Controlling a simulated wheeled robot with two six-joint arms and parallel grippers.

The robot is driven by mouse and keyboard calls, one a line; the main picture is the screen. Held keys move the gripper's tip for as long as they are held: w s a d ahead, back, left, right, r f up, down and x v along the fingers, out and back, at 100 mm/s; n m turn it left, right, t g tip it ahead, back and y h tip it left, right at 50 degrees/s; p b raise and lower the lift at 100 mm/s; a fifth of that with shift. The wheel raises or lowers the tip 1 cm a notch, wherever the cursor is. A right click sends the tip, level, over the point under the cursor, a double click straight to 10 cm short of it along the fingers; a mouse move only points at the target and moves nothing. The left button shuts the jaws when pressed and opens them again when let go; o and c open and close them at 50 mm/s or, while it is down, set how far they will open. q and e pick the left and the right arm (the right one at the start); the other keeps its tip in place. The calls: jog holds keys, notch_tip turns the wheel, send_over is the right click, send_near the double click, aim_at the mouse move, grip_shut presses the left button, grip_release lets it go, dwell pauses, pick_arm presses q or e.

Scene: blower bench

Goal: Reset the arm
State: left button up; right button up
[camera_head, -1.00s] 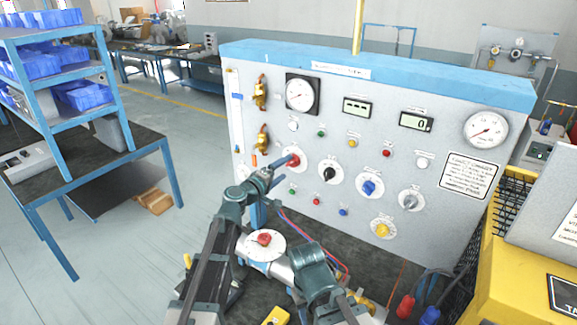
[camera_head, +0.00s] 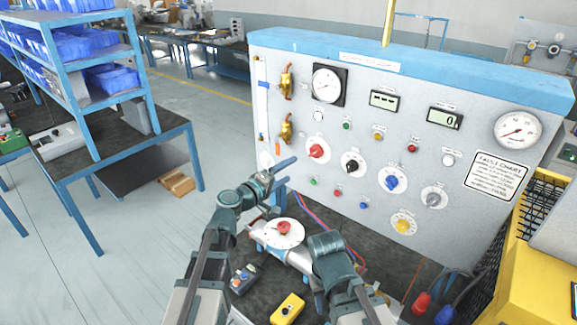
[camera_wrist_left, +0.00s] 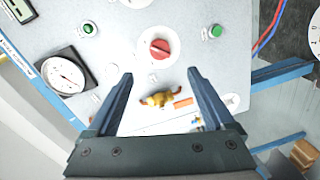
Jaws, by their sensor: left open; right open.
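My left gripper (camera_head: 284,170) is open and empty, held in front of the panel's lower left. Its fingertips are to the left of and below the red knob (camera_head: 317,151), apart from it in the picture. In the left wrist view the two spread fingers (camera_wrist_left: 158,76) show with nothing between the tips. The red knob also shows there (camera_wrist_left: 160,48), beyond the finger gap, with a brass valve nearer the palm. My right gripper (camera_head: 327,246) is low in front of the panel; its fingers are hard to make out from here.
The grey control panel (camera_head: 290,210) with a blue top carries gauges, knobs and buttons. A round white disc with a red knob (camera_head: 283,228) sits between my arms. A yellow button box (camera_head: 288,309) lies on the bench. A blue shelf with bins stands left; a yellow unit stands right.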

pick_arm(q)
jog(key=s+d+f+m+g+y, duration=0.1)
jog(key=s+f+m+g+y, duration=0.2)
jog(key=s+f+m+g, duration=0.7)
jog(key=s+a+f+n+g+y, duration=0.25)
jog(key=s+a+f+y, duration=0.45)
jog(key=s+a+f, duration=0.5)
jog(key=s+d+f+m+g+b, duration=0.1)
jog(key=s+d+f+m+b, duration=0.3)
jog(key=s+d+f+b, duration=0.3)
jog(key=d+f+b, duration=0.1)
jog(key=d+b, duration=0.2)
jog(key=d, duration=0.2)
jog(key=shift+d+m+g+y, duration=0.25)
jog(key=shift+m+g+y, duration=0.1)
jog(key=shift+y, duration=0.05)
jog(key=shift+f, duration=0.1)
